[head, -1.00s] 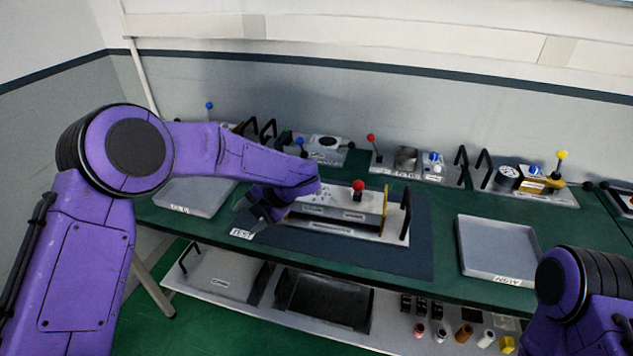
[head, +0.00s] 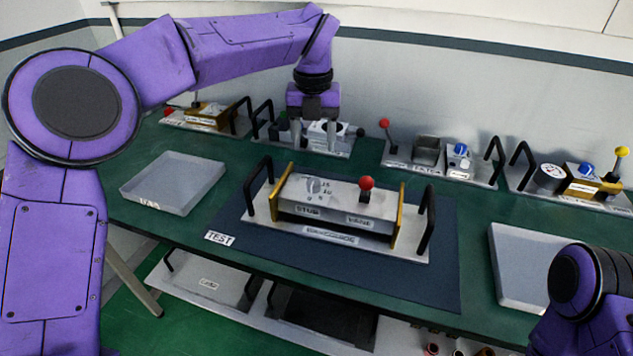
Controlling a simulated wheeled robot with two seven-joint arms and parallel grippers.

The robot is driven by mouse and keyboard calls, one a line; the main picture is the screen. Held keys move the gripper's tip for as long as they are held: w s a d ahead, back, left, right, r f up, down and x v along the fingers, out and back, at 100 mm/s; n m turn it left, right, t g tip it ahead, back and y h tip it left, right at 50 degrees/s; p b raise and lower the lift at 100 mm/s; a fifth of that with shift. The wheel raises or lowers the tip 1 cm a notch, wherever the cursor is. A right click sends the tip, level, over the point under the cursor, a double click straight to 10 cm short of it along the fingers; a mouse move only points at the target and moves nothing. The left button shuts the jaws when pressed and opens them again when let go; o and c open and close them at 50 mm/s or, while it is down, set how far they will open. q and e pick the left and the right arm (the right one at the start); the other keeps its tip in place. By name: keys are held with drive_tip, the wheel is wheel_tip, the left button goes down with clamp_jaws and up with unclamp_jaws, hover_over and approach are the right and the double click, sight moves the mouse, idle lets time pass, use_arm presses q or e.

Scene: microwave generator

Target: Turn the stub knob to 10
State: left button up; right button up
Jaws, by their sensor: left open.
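The microwave generator unit (head: 345,215) stands on a dark mat in the middle of the bench, with a plate reading STUB and another reading WAVE on its front. The stub knob (head: 313,186) is a small grey knob on its top left, with small scale numbers beside it. Its exact setting is too small to tell. A red ball lever (head: 366,184) stands to its right. My left gripper (head: 314,145) points down with its fingers apart and empty. In the picture it is above and behind the knob, clear of the unit. My right gripper is out of view; only part of that arm shows.
Black handles (head: 258,180) rise at both ends of the unit. Grey trays stand left (head: 174,182) and right (head: 510,270). Several other units with levers and knobs line the back of the bench, such as one with a blue knob (head: 460,150).

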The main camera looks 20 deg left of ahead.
sight(313, 182)
use_arm(q)
drive_tip(key=f, duration=0.3)
drive_tip(key=f+p, duration=0.1)
drive_tip(key=f, duration=0.7)
drive_tip(key=shift+w+a, duration=0.15)
drive_tip(key=shift+w, duration=0.1)
drive_tip(key=c, duration=1)
